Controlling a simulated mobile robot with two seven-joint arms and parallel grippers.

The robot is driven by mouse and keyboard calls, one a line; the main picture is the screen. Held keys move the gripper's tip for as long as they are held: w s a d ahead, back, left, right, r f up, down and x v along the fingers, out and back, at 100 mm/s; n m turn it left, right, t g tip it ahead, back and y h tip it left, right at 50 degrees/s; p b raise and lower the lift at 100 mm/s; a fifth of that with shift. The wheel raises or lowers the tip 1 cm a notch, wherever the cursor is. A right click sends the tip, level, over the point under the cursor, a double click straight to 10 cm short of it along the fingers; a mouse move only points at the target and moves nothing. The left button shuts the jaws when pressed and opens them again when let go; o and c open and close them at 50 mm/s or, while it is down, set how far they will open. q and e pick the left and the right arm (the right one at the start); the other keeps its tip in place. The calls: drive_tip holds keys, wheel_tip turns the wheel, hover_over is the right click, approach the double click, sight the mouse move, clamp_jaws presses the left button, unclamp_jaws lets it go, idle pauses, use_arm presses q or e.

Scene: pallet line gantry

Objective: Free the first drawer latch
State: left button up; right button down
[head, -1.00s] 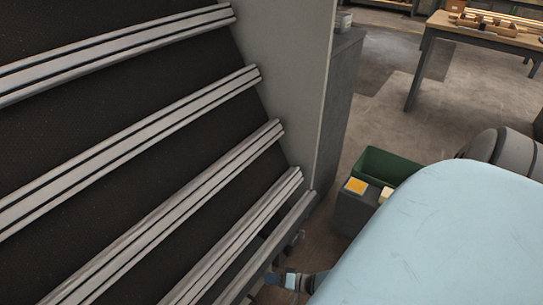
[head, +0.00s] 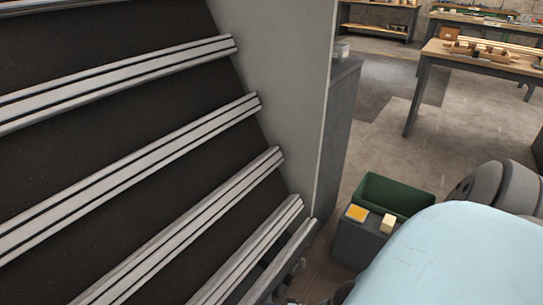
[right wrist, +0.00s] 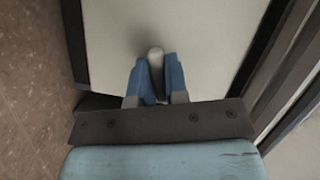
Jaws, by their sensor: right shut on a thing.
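In the right wrist view, my right gripper (right wrist: 156,62) has its two blue fingers closed around a pale, rounded knob (right wrist: 155,53). The knob stands against a flat pale panel (right wrist: 215,40). Its lower part is hidden between the fingers, and I cannot tell whether it is the latch itself. In the head view, a large dark unit with several slanted grey double rails (head: 130,75) fills the left side. No latch can be made out there. My right fingers are hidden in the head view, and my left gripper is not in view.
A pale side panel (head: 285,90) closes the right end of the unit. A grey cabinet (head: 340,130) stands beyond it. A green bin (head: 408,196) and a dark box (head: 355,245) with a yellow item (head: 357,213) stand on the floor. A workbench (head: 490,60) stands at the back right, with open floor before it.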

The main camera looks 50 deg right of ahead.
drive_tip(key=c, duration=1.1)
unclamp_jaws()
drive_tip(key=shift+s+d, duration=0.15)
drive_tip(key=shift+s, duration=0.1)
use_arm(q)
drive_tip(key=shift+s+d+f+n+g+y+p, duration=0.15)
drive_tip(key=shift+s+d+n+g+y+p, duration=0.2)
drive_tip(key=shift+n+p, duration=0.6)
use_arm(e)
drive_tip(key=v, duration=1.3)
drive_tip(key=shift+d+r, duration=0.1)
drive_tip(key=shift+r, duration=0.05)
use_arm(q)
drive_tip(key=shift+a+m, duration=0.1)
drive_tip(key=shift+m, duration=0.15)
use_arm(e)
drive_tip(key=shift+s, duration=0.1)
